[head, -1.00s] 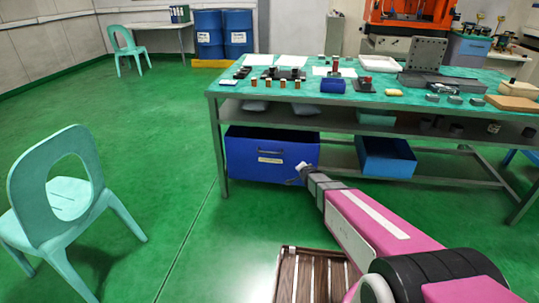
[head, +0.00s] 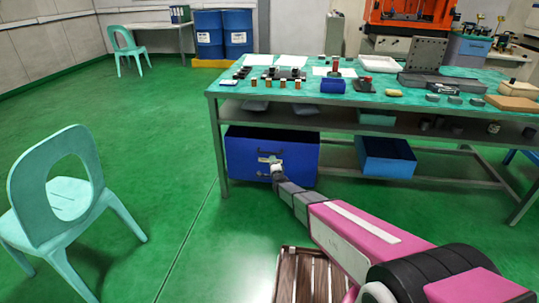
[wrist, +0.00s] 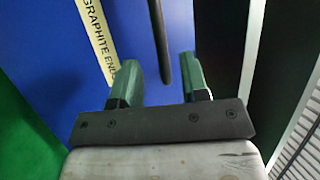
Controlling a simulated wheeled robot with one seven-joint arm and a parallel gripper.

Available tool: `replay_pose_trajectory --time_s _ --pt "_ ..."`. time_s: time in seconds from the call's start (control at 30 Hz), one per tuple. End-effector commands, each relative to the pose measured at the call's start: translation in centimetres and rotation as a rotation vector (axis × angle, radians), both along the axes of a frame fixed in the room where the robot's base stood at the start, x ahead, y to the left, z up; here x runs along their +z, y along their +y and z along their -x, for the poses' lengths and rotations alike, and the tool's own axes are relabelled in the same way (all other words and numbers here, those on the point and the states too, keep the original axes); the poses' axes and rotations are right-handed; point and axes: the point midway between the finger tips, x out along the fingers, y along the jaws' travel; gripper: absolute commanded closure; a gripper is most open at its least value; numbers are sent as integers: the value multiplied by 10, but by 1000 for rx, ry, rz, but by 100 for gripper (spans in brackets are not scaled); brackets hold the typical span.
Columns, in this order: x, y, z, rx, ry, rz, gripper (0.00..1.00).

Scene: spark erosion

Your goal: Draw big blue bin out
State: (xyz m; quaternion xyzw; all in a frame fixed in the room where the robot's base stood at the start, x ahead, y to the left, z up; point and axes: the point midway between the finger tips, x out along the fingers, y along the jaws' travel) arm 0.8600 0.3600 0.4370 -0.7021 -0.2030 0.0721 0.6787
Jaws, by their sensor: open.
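The big blue bin (head: 300,155) sits on the low shelf under the left end of the workbench. Its front carries a dark handle and a pale label, partly hidden by my gripper (head: 271,162) in the head view. In the wrist view the blue bin front (wrist: 60,50) fills the left and middle, with the label (wrist: 95,35) reading "GRAPHITE EN…". My gripper (wrist: 158,68) is open, its two green fingers pointing at the bin front. The dark handle bar (wrist: 161,40) shows between the fingers. I cannot tell whether either finger touches it.
A smaller blue bin (head: 386,158) stands on the shelf to the right. The workbench top (head: 225,88) above holds many small parts. A slatted wooden pallet (head: 300,275) lies on the floor close in front. A green chair (head: 60,200) is at left; green floor between is clear.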

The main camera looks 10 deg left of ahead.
Motion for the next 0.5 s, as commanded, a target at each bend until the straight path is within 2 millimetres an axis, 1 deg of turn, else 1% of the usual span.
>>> replay_pose_trajectory --time_s 0.03,0.3,0.4,0.5 --pt "0 4 -11 0 0 0 59" --pt "8 23 -54 0 1 1 59" --pt "10 27 -64 0 1 2 59" --pt "12 29 -68 0 1 2 59"
